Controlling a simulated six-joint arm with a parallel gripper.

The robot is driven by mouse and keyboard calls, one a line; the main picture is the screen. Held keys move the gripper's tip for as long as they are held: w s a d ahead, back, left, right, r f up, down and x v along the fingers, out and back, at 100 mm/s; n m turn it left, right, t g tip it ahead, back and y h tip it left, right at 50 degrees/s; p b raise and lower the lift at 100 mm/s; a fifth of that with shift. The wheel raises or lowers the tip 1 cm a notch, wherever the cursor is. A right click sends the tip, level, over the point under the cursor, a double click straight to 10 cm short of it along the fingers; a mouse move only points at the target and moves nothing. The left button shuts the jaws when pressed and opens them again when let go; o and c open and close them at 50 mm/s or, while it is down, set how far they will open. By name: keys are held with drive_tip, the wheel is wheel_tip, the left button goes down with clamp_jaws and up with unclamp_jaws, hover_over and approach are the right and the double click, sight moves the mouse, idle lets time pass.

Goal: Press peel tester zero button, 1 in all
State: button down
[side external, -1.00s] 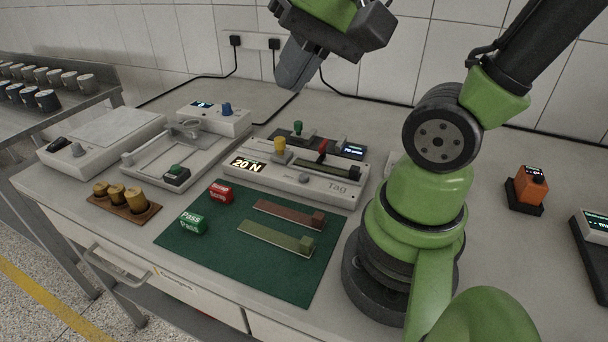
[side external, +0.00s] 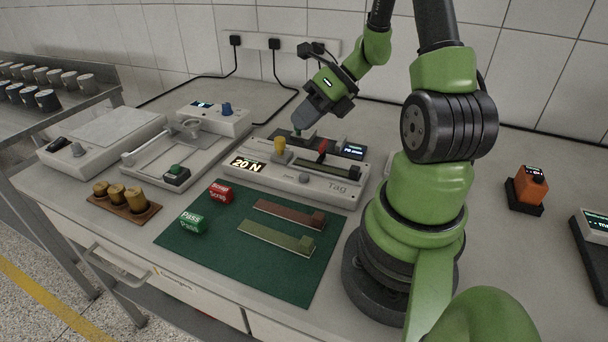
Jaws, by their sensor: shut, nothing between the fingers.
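A long pale tester (side external: 262,181) with a "20 N" display (side external: 247,164) and the word "Tag" stands mid-bench. I cannot tell which control is the zero button.
A green mat (side external: 190,250) in front carries two strips, a red Scrap block (side external: 220,192) and a green Pass block (side external: 193,222). Weights on a wooden base (side external: 127,203) and other instruments stand left. An orange box (side external: 526,188) is at the right.

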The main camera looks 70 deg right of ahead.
sight(305, 174)
drive_tip(key=shift+f, duration=0.2)
drive_tip(key=shift+f, duration=4.3)
drive_tip(key=shift+f, duration=0.4)
drive_tip(key=shift+f, duration=0.5)
drive_tip(key=shift+r, duration=0.95)
